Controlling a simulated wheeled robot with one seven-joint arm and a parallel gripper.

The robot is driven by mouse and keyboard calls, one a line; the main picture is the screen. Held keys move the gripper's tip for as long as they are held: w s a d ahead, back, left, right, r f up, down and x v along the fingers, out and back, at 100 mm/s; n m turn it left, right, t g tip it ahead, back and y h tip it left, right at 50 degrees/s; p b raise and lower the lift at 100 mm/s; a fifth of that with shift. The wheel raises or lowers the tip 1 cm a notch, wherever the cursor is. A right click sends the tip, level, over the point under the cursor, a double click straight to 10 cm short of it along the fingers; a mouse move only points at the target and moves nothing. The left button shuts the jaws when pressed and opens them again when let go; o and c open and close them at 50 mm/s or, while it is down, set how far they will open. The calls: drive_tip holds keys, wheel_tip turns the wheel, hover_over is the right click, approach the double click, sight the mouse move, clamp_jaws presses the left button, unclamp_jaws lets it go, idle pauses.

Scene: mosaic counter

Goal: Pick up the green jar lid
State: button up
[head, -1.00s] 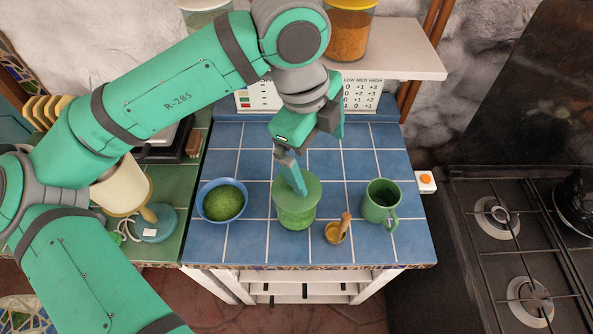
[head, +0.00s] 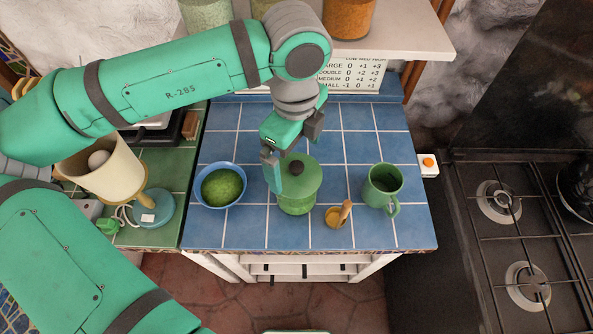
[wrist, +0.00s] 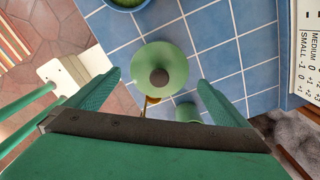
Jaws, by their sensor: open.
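The green jar lid (head: 306,182) sits on top of a green jar (head: 297,207) on the blue tiled counter. In the wrist view the lid (wrist: 165,72) is a round green disc with a dark knob (wrist: 159,76) at its centre. My gripper (head: 284,170) is open above the lid and partly covers its left side in the head view. In the wrist view the two fingers of my gripper (wrist: 160,88) spread apart on either side of the lid, with nothing between them held. The jar body is mostly hidden below the lid in the wrist view.
A blue bowl (head: 231,204) of green stuff stands left of the jar. A small wooden pot with a stick (head: 335,216) and a green mug (head: 383,190) stand to the right. A shelf (head: 418,43) with jars overhangs the back. The counter's (head: 340,130) back part is clear.

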sight(296, 165)
drive_tip(key=shift+s+d+f, duration=0.1)
drive_tip(key=shift+f, duration=1.6)
drive_tip(key=c, duration=0.9)
drive_tip(key=shift+r, duration=0.1)
